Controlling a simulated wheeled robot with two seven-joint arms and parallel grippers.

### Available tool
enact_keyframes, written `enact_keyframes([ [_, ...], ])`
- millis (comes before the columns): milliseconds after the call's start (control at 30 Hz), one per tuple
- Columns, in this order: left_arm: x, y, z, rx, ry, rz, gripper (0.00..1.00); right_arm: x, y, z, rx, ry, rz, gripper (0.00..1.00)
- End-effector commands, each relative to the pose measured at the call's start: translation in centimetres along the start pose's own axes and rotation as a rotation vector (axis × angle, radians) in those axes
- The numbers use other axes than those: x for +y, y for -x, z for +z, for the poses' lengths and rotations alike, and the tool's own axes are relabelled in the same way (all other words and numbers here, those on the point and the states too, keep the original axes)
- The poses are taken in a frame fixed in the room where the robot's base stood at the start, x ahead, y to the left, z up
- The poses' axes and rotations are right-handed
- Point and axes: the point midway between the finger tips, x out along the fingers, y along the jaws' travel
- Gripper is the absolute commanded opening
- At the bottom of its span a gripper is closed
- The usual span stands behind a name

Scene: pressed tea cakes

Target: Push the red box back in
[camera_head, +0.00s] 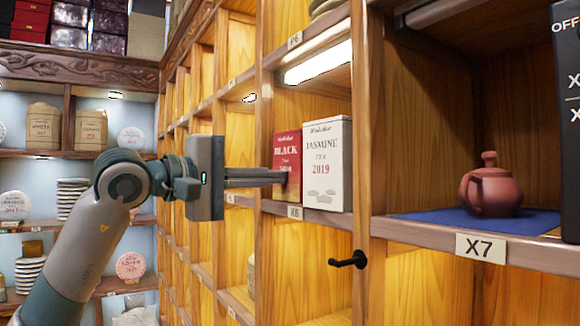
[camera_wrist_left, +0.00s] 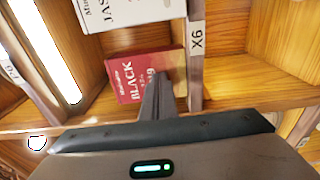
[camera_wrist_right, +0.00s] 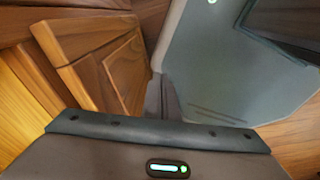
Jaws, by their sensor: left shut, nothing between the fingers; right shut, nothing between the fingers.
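The red box (camera_head: 287,152), labelled BLACK tea, stands upright in the compartment marked X6, left of the white JASMINE tea box (camera_head: 327,165). It also shows in the left wrist view (camera_wrist_left: 125,76). My left gripper (camera_head: 283,177) is shut and empty, its fingertips at the red box's front face, low down; they seem to touch it, but I cannot be sure. The fingers hide part of the box's lower front. My right gripper (camera_wrist_right: 163,100) shows only in the right wrist view; it is shut and empty, away from the boxes.
A wooden divider (camera_head: 362,120) separates X6 from the X7 compartment, where a clay teapot (camera_head: 490,190) stands on a blue cloth (camera_head: 440,221). A black hook (camera_head: 348,260) juts out below X6. In the right wrist view a wooden panel (camera_wrist_right: 105,65) is close by.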

Motion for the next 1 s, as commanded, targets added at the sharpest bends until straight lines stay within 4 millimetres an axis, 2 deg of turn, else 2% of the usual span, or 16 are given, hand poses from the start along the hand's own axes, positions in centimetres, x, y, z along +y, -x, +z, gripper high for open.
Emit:
enact_keyframes([
  [1000, 0.0, -3.4, 0.1, -0.001, 0.000, 0.000, 0.00, 0.0, 0.4, 0.0, 0.000, 0.000, 0.000, 0.00],
])
